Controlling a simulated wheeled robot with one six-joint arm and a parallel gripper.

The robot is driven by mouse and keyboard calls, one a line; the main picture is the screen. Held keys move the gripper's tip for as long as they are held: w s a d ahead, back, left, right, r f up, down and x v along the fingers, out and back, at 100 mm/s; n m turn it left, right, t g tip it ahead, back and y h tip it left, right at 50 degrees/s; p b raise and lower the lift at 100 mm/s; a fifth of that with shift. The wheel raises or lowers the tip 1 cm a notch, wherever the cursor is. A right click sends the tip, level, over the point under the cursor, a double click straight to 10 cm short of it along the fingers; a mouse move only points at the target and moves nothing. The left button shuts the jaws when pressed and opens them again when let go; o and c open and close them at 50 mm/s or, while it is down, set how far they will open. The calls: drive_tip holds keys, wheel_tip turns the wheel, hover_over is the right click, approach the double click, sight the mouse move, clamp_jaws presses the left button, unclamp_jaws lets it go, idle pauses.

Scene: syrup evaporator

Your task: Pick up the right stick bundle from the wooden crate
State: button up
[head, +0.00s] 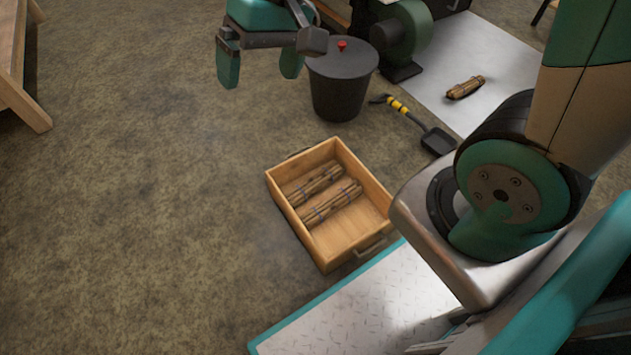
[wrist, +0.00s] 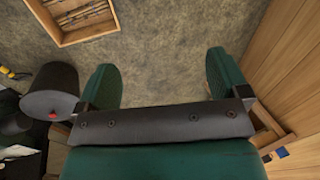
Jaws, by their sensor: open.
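The wooden crate (head: 376,190) stands on the floor in the middle of the head view. Two tied stick bundles lie side by side in it: the left bundle (head: 311,186) at the back and the right bundle (head: 333,204) nearer its middle. The crate also shows at the top left of the wrist view (wrist: 88,37), partly cut off, with sticks inside. My gripper (head: 260,75) is at the top of the head view, apart from the crate. Its two green fingers are spread wide with nothing between them, as the wrist view (wrist: 165,85) also shows.
A dark lidded bucket (head: 340,88) with a red knob stands behind the crate. A small shovel (head: 437,140) and another stick bundle (head: 465,87) lie to the right, the bundle on a metal sheet (head: 480,55). Wooden furniture (head: 15,80) is at far left. The left floor is clear.

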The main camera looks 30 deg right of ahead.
drive_tip(key=w+d+f+m, duration=0.4)
drive_tip(key=w+f, duration=0.2)
drive_tip(key=f, duration=0.1)
drive_tip(key=w+d+f+m, duration=0.3)
drive_tip(key=w+f, duration=0.3)
drive_tip(key=f, duration=0.2)
drive_tip(key=m+h+b, duration=0.2)
drive_tip(key=m, duration=0.9)
hover_over(316, 180)
drive_tip(key=d, duration=0.2)
wheel_tip(316, 180, down, 30)
drive_tip(key=f+b, duration=0.2)
drive_tip(key=f, duration=0.2)
drive_tip(key=f+b, duration=0.2)
drive_tip(key=f, duration=0.2)
drive_tip(key=a+f+b, duration=0.1)
drive_tip(key=f+b, duration=0.1)
drive_tip(key=f, duration=0.2)
drive_tip(key=shift+s+f+b, duration=0.1)
drive_tip(key=shift+b, duration=0.2)
drive_tip(key=f+b, duration=0.2)
drive_tip(key=a+f+b, duration=0.1)
drive_tip(key=f+b, duration=0.1)
drive_tip(key=f, duration=0.1)
drive_tip(key=shift+a+f, duration=0.2)
drive_tip(key=shift+f, duration=0.05)
drive_tip(key=shift+w+r, duration=0.15)
drive_tip(key=shift+w, duration=0.05)
drive_tip(key=shift+c, duration=0.3)
drive_tip(key=c, duration=1)
